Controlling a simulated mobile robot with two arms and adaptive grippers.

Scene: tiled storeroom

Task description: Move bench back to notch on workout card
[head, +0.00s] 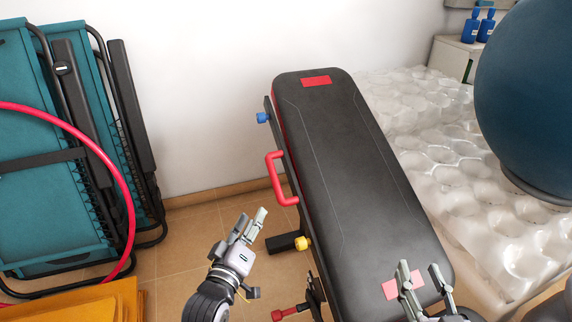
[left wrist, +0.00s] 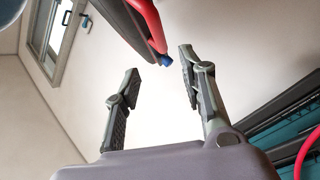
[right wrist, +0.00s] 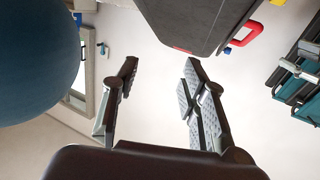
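The bench back (head: 350,165) is a long black pad with a red label at its far end and a pink patch near its close end. A red handle (head: 278,178), a blue knob (head: 262,117) and a yellow knob (head: 303,243) are on its left side. My left gripper (head: 251,222) is open and empty, left of the bench and apart from the handle. The red handle (left wrist: 148,22) also shows in the left wrist view. My right gripper (head: 420,274) is open and empty over the pad's close end. I cannot make out a workout card.
Teal folding loungers (head: 60,190) and a red hoop (head: 124,195) stand at the left. A large blue ball (head: 530,90) and translucent bubbled sheeting (head: 440,160) are at the right. Some tiled floor (head: 190,240) is free between the loungers and the bench.

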